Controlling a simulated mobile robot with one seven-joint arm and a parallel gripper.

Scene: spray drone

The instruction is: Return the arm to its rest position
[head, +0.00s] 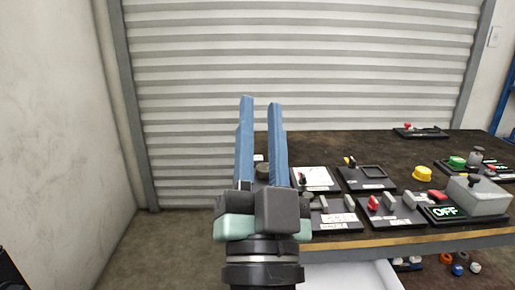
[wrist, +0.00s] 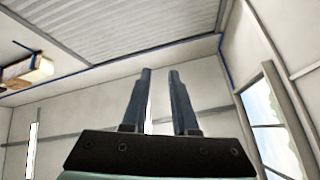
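My gripper (head: 261,120) stands upright in the middle of the head view, its two blue fingers pointing up. There is a gap between the fingers and nothing is held in it. It is in front of the left end of the dark workbench and hides part of that end. In the wrist view my gripper (wrist: 160,72) also shows both fingers apart, with only the ceiling and walls of the room behind them.
The workbench (head: 330,146) carries several black panels with switches and knobs, a yellow button (head: 422,173), a grey box (head: 478,196) and an OFF sign (head: 445,212). A white bin (head: 350,277) is below. A ribbed shutter (head: 300,60) is behind; the floor at left is clear.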

